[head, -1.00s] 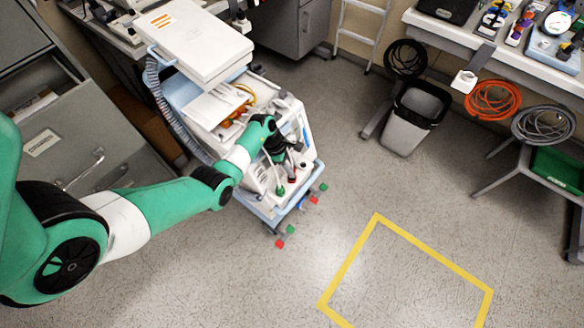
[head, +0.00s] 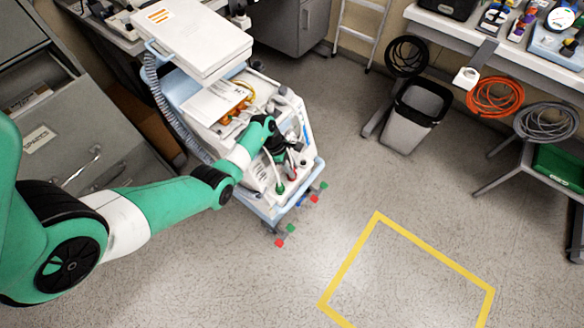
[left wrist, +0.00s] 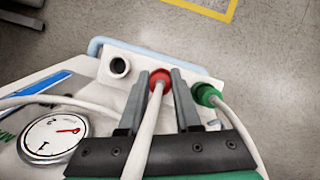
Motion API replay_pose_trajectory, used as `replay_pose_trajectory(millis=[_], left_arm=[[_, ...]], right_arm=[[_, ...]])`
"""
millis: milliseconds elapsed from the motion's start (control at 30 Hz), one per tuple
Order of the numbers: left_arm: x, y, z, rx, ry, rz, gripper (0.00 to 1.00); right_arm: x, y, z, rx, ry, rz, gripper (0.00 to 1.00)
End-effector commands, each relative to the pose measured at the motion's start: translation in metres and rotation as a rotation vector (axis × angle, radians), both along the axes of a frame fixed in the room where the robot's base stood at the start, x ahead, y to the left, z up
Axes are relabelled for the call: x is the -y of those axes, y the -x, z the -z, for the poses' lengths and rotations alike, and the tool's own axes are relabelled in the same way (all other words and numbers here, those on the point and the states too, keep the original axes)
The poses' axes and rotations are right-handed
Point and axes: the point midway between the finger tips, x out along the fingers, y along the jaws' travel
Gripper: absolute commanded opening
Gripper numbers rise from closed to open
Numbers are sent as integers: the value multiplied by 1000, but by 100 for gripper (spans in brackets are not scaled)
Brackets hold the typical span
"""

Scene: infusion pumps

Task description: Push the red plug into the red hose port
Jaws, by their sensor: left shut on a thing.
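The red plug (left wrist: 160,79) is at the end of a white hose, between the two grey fingers of my left gripper (left wrist: 167,85), which is shut on it. The plug is up against the white panel (left wrist: 138,55) of the pump cart. The red hose port is hidden behind the plug, so I cannot tell how deep the plug sits. A green plug (left wrist: 206,94) with its own hose is at the panel on the right. An open black port (left wrist: 119,67) is on the left. In the head view my left gripper (head: 286,160) reaches down over the cart's front.
A round gauge (left wrist: 53,135) with a red needle lies left of the gripper. The cart (head: 215,105) carries a white lidded box on top. A bin (head: 415,115) and a bench (head: 500,50) stand at the right. The floor inside the yellow outline (head: 400,235) is clear.

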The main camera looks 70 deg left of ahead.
Motion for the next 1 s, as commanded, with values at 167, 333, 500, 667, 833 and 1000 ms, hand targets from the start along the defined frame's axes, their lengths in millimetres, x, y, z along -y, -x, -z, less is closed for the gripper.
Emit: replay_pose_trajectory(millis=[167, 333, 500, 667, 833, 1000], left_arm=[[0, 0, 6, 0, 0, 0, 0], [0, 0, 10, 0, 0, 0, 0], [0, 0, 13, 1, -1, 0, 34], [0, 0, 12, 1, -1, 0, 63], [0, 0, 12, 1, -1, 0, 67], [0, 0, 10, 0, 0, 0, 67]], right_arm=[[0, 0, 5, 0, 0, 0, 50], [0, 0, 8, 0, 0, 0, 50], [0, 0, 10, 0, 0, 0, 50], [0, 0, 9, 0, 0, 0, 50], [0, 0, 9, 0, 0, 0, 50], [0, 0, 7, 0, 0, 0, 50]])
